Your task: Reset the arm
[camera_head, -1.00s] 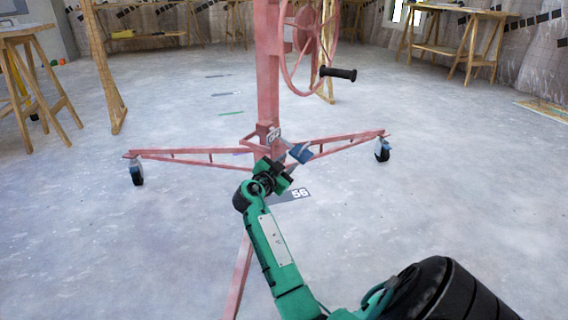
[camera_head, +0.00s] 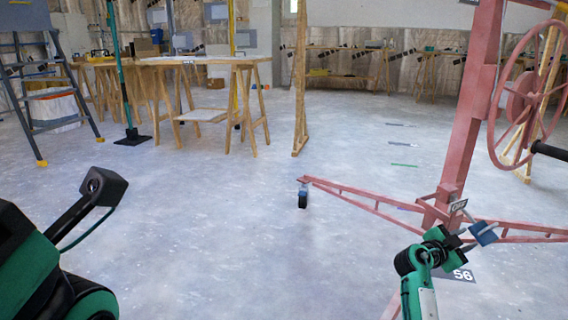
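The red panel lift stands at the right, its upright mast (camera_head: 468,120) rising out of the top of the picture. Its hand wheel (camera_head: 525,95) has a black crank handle (camera_head: 550,151). My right gripper (camera_head: 462,238) is at the mast's foot, in front of the lift's legs. A blue block (camera_head: 484,233) and a small white tag (camera_head: 458,205) show beside it. I cannot tell whether its fingers touch them or how far they are parted. My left arm (camera_head: 35,265) comes in at the lower left; its gripper does not show.
A lift leg (camera_head: 365,198) runs left to a caster (camera_head: 303,197). A wooden trestle table (camera_head: 205,62) and a stepladder (camera_head: 45,95) stand at the back left. A wooden post (camera_head: 300,85) stands behind. The middle floor is clear.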

